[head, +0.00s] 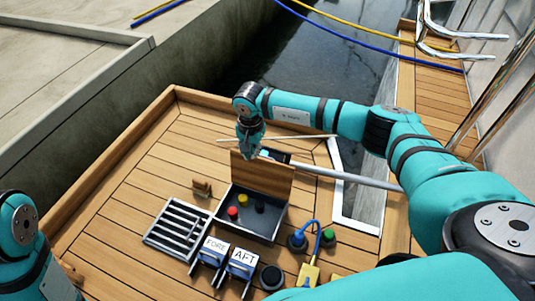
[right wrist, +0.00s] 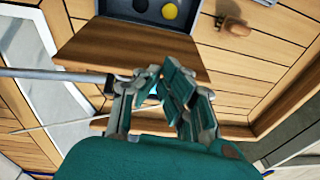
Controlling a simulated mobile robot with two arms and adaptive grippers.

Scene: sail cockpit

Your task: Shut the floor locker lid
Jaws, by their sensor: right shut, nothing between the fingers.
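The floor locker (head: 240,230) is a dark grey box sunk in the teak deck, with red, yellow and dark round items inside. Its wooden lid (head: 265,178) stands raised at the locker's far edge, so the locker is open. My right gripper (head: 249,153) is shut and empty at the lid's upper left edge. In the right wrist view the fingers (right wrist: 160,85) overlap the lid (right wrist: 130,48), with the locker (right wrist: 125,8) beyond it. I cannot tell whether they touch the lid. Of my left arm only links show at the left; its gripper is out of view.
A slatted grate (head: 178,227) and a small wooden block (head: 202,187) lie left of the locker. FORE and AFT pedals (head: 240,260), a plugged blue cable (head: 312,235) and a yellow connector (head: 308,275) are nearer. A grey pole (head: 335,174) runs right behind the lid.

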